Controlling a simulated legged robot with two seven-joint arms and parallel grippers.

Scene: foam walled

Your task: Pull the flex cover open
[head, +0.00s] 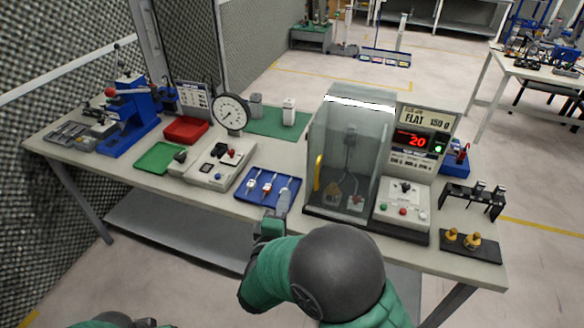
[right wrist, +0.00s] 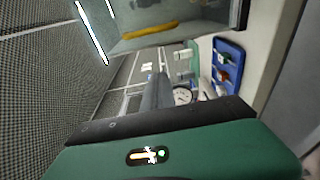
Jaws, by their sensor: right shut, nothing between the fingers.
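The flex cover (head: 338,130) is a clear box-shaped hood on the flex tester and looks closed. Its yellow handle (head: 318,173) stands upright on the left front edge. In the right wrist view the handle (right wrist: 150,34) lies across the top, on the cover (right wrist: 185,15). My right gripper (head: 281,207) is shut and empty, in front of the blue tray and to the left of the handle, apart from it. Its fingers (right wrist: 154,88) also show in the right wrist view.
The tester's control box (head: 403,203) with a display stands right of the cover. A blue tray (head: 249,197) with small parts lies left of it. A dial gauge (head: 230,112), green tray (head: 160,157) and blue press (head: 128,115) stand farther left. A black rack (head: 473,197) stands at right.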

